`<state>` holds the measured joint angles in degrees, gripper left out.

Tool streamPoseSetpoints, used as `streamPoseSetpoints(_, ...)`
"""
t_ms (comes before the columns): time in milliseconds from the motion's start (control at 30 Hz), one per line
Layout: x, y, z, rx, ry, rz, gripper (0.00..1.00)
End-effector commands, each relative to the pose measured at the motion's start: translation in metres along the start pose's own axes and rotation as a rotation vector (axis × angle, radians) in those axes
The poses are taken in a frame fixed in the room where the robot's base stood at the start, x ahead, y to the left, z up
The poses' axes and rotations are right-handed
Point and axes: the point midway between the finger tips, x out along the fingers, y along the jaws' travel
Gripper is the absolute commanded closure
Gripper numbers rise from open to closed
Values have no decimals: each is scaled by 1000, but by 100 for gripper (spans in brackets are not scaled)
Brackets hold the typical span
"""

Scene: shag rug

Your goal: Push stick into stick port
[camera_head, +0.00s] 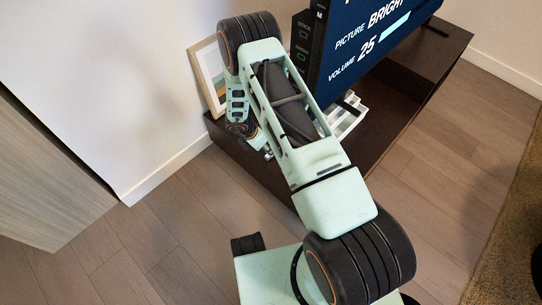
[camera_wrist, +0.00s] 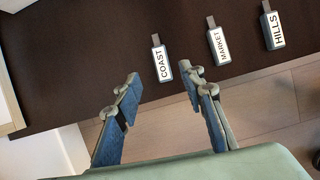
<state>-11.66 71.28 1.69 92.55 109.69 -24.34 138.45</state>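Three small grey sticks with white labels lie on a dark brown tabletop in the wrist view: COAST (camera_wrist: 162,62), MARKET (camera_wrist: 218,45) and HILLS (camera_wrist: 272,30). My gripper (camera_wrist: 161,82) is open and empty, its fingertips just short of the COAST stick, with a gap between them. In the head view my arm hides most of the gripper and the sticks. A screen (camera_head: 365,45) stands on the dark cabinet.
A picture frame (camera_head: 207,75) leans against the wall behind my arm. A white slotted object (camera_head: 348,121) sits on the dark cabinet (camera_head: 395,95) below the screen. The wooden floor (camera_head: 440,180) in front is clear; a brown rug (camera_head: 515,240) lies at the right.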

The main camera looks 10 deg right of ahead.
Motion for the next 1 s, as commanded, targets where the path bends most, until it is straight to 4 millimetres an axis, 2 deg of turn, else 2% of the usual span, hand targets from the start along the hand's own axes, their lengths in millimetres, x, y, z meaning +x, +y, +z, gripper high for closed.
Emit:
streamPoseSetpoints(167, 15, -1, -2, -1, -1, 0, 63)
streamPoseSetpoints(433, 54, -3, -6, -1, -1, 1, 63)
streamPoseSetpoints(700, 57, -2, -5, -2, -1, 2, 63)
streamPoseSetpoints(1000, 57, -3, -5, -2, -1, 2, 95)
